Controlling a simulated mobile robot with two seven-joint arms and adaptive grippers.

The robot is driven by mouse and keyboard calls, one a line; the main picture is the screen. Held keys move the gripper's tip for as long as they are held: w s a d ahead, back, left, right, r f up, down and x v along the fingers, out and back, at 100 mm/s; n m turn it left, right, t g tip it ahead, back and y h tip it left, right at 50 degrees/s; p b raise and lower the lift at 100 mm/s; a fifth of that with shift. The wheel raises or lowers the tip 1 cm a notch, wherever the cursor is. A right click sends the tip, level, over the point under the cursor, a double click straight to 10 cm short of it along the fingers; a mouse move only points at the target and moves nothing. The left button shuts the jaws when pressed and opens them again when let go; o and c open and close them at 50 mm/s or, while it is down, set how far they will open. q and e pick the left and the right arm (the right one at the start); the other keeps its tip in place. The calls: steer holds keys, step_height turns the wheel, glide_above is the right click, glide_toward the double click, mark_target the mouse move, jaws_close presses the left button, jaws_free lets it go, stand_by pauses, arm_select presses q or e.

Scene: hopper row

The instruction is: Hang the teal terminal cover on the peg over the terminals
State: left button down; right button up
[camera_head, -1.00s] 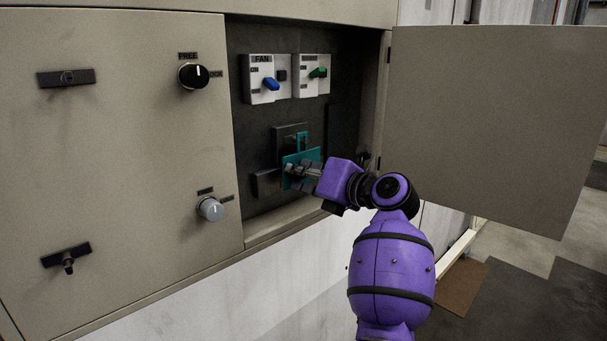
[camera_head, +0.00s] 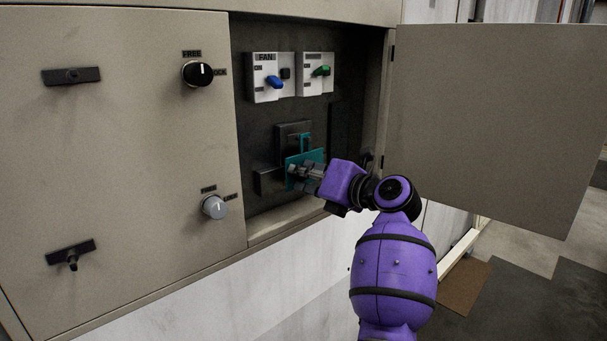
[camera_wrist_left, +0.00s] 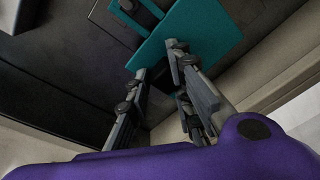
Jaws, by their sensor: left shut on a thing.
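The teal terminal cover (camera_head: 318,156) is a flat plate with a narrow loop on top, held roughly upright inside the open cabinet. It also shows in the left wrist view (camera_wrist_left: 205,28). My left gripper (camera_head: 303,174) is shut on the teal cover by its near side; its fingers also show in the left wrist view (camera_wrist_left: 158,68). A dark block (camera_head: 288,131) on the back panel, apparently the terminals, is partly hidden behind the cover. The peg is not clear, and I cannot tell whether the loop touches it. My right gripper is not in view.
A FAN switch (camera_head: 262,88) with a blue lever and a second switch (camera_head: 312,87) with a green lever sit above. The open door (camera_head: 490,120) stands right of the arm. A closed panel (camera_head: 120,150) with knobs lies left. The cabinet's lower ledge (camera_head: 280,223) runs below.

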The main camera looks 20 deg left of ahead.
arm_select(q)
steer(key=c, duration=1.5)
jaws_free()
steer(key=v, duration=1.2)
